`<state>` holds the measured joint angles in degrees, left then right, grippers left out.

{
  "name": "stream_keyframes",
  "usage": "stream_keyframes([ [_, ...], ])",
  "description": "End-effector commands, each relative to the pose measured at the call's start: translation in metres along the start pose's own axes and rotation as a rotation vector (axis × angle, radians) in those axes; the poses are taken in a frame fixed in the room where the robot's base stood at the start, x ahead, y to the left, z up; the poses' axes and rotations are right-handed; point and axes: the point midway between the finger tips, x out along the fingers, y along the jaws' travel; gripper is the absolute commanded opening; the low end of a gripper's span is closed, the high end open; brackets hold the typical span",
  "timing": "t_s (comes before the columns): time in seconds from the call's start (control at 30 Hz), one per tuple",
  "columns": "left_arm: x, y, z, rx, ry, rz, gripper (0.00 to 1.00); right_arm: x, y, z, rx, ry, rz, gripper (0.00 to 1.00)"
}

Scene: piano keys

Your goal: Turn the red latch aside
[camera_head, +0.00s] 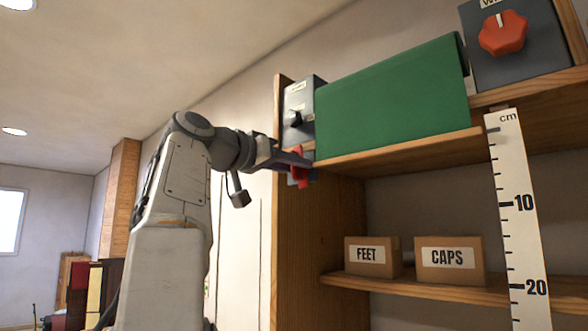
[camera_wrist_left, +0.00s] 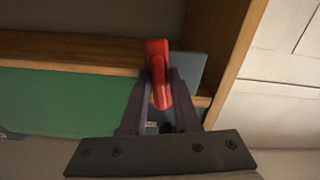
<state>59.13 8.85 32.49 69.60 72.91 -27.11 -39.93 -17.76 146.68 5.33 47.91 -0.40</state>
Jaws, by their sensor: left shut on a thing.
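The red latch (camera_head: 299,168) sits at the left end of the upper shelf, just below a grey box with a black knob (camera_head: 296,119). My left gripper (camera_head: 304,163) reaches it from the left and is shut on it. In the left wrist view the red latch (camera_wrist_left: 160,80) stands between the two fingers of my left gripper (camera_wrist_left: 160,92), with its upper end above the fingertips. A grey plate (camera_wrist_left: 187,68) shows behind the latch. The fingers hide part of the latch in the head view. My right gripper is in neither view.
A green panel (camera_head: 392,98) stands on the upper shelf right of the latch. A grey box with a red knob (camera_head: 503,34) is at the top right. Boxes marked FEET (camera_head: 372,256) and CAPS (camera_head: 450,260) sit on the lower shelf. A white ruler (camera_head: 520,215) hangs in front.

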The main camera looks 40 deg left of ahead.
Motion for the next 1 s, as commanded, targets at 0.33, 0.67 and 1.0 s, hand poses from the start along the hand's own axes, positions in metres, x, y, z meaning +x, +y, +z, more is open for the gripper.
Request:
stream_keyframes([
  [0.33,0.0001,-0.0007,0.0012,0.170,-0.003,-0.001,0.00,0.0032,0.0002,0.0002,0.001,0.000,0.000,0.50],
  [0.67,0.0002,-0.0009,0.0011,0.211,-0.004,-0.001,0.00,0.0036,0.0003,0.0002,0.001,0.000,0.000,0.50],
  [1.0,0.0001,-0.0008,0.0011,0.211,-0.004,-0.001,0.45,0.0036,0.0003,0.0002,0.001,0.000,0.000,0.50],
])
